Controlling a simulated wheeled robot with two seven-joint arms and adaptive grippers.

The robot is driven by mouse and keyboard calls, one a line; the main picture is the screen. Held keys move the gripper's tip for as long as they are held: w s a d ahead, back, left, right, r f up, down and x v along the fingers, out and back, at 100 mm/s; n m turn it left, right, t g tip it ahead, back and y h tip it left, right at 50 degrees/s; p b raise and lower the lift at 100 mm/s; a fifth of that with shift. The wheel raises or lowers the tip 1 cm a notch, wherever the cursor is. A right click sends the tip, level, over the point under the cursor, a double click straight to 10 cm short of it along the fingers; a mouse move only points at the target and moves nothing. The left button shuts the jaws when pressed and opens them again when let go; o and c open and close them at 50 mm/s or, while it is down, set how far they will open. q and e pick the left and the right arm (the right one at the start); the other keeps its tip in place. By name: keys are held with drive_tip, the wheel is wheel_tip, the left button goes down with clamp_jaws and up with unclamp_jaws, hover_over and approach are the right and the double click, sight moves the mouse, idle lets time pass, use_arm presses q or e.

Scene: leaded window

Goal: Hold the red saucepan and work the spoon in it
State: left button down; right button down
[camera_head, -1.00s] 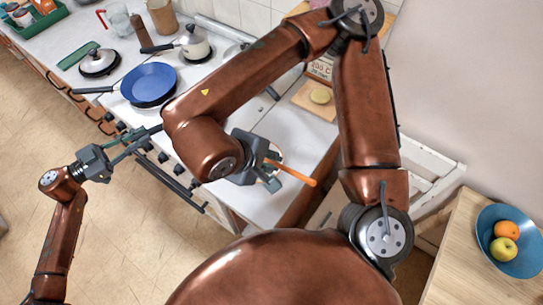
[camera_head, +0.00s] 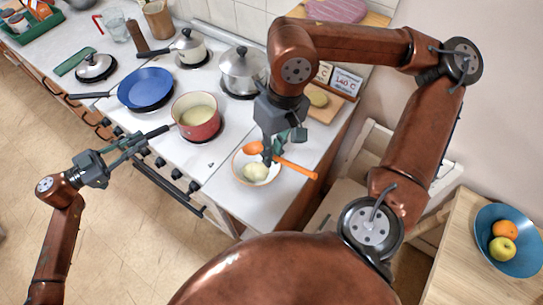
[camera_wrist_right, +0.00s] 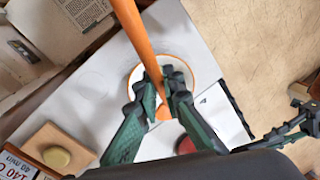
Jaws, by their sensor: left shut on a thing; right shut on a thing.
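The red saucepan (camera_head: 197,122) stands on the cooker top with a pale yellow content inside. My left gripper (camera_head: 135,143) is shut on its dark handle (camera_head: 155,132), left of the pan. My right gripper (camera_head: 268,160) is shut on the orange spoon (camera_head: 298,169), to the right of the pan and apart from it. The spoon's head points left and its handle points lower right. In the right wrist view the spoon (camera_wrist_right: 135,30) runs between the fingertips (camera_wrist_right: 166,92), and part of the red saucepan (camera_wrist_right: 186,145) shows low down.
A plate with an orange rim (camera_head: 237,166) and a pale heap lies below the spoon. A blue frying pan (camera_head: 147,88), a lidded steel pot (camera_head: 243,72) and a small saucepan (camera_head: 188,47) stand near the red pan. A board (camera_head: 327,108) lies right of the steel pot.

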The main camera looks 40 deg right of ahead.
drive_tip(key=shift+r, duration=1.75)
use_arm(q)
drive_tip(key=shift+f, duration=0.1)
drive_tip(key=c, duration=1.8)
unclamp_jaws()
drive_tip(key=shift+o, duration=0.2)
drive_tip(key=a, duration=1.2)
drive_tip(key=shift+w, duration=0.15)
